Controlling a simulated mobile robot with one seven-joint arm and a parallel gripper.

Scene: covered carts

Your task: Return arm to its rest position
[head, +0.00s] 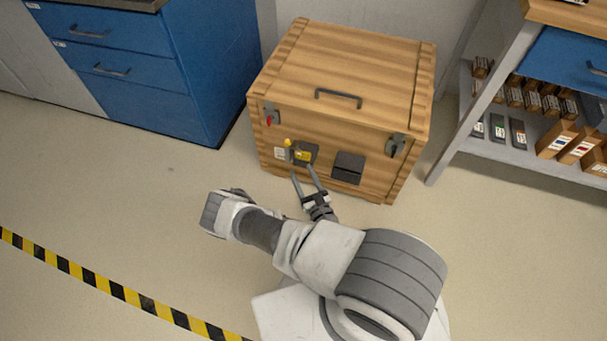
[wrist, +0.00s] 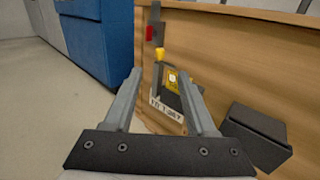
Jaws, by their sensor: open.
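My gripper (head: 307,182) is open and empty in front of a wooden crate (head: 345,70) with a closed lid. In the wrist view my gripper (wrist: 166,88) has its two fingers spread, pointing at the crate's front (wrist: 230,60). Between and just beyond the fingers is a yellow part (wrist: 172,80) on a dark plate with a white label (wrist: 166,109) below it. The yellow part (head: 303,156) also shows in the head view, just beyond the fingertips. My arm is stretched forward, low over the floor. Whether a fingertip touches the crate I cannot tell.
A blue drawer cabinet (head: 185,75) stands left of the crate. A shelf unit (head: 540,165) with boxes stands to the right. A dark block (head: 348,168) sticks out from the crate's front. The floor (head: 130,190) at left is clear, with a striped tape line (head: 100,287).

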